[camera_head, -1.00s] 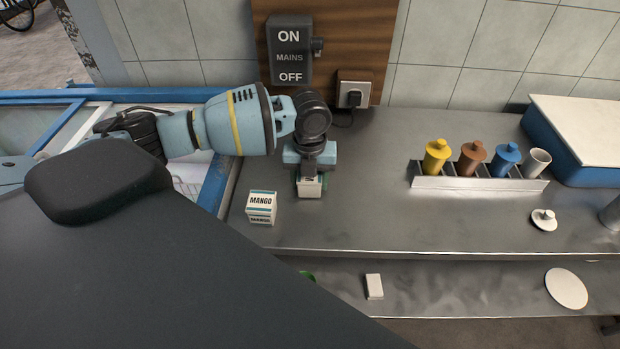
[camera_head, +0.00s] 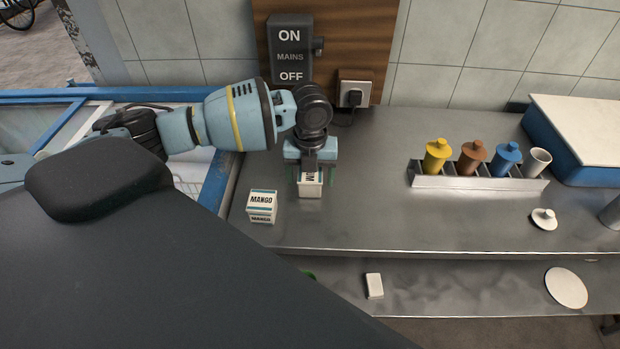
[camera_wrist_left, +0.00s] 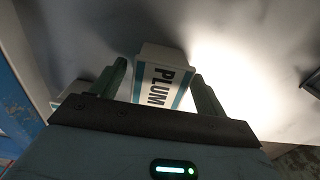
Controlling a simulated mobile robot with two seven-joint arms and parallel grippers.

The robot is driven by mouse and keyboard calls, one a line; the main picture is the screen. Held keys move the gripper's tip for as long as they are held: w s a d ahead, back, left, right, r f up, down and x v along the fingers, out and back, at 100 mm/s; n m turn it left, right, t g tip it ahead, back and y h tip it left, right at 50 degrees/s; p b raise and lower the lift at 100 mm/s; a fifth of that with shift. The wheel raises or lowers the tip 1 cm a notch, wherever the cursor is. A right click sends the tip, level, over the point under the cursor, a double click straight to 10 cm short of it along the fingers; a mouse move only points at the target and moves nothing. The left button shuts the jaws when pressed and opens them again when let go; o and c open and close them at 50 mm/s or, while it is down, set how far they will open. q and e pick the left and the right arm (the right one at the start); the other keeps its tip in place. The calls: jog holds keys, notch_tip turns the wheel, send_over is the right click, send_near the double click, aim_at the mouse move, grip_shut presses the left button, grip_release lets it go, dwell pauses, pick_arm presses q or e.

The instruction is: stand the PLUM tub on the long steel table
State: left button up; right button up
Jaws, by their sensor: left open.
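The PLUM tub (camera_wrist_left: 163,82) is white with a teal band and stands between the two fingers of my left gripper (camera_wrist_left: 162,82) in the left wrist view. The fingers are apart, with a gap beside the tub. In the head view the tub (camera_head: 310,186) stands on the long steel table (camera_head: 380,215), just below my left gripper (camera_head: 310,175), partly hidden by it. A similar MANGO tub (camera_head: 262,204) stands on the table just left of it. My right gripper is not in view.
A steel rack (camera_head: 480,182) holds yellow, brown and blue lidded canisters and a white cup. A blue box with a white lid (camera_head: 580,135) is at the right. A blue-framed chest (camera_head: 215,185) borders the table's left. The table's middle is clear.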

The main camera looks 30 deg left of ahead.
aim_at(311, 174)
pick_arm(q)
notch_tip(311, 174, up, 11)
dwell(0.3)
jog(key=shift+f, duration=0.1)
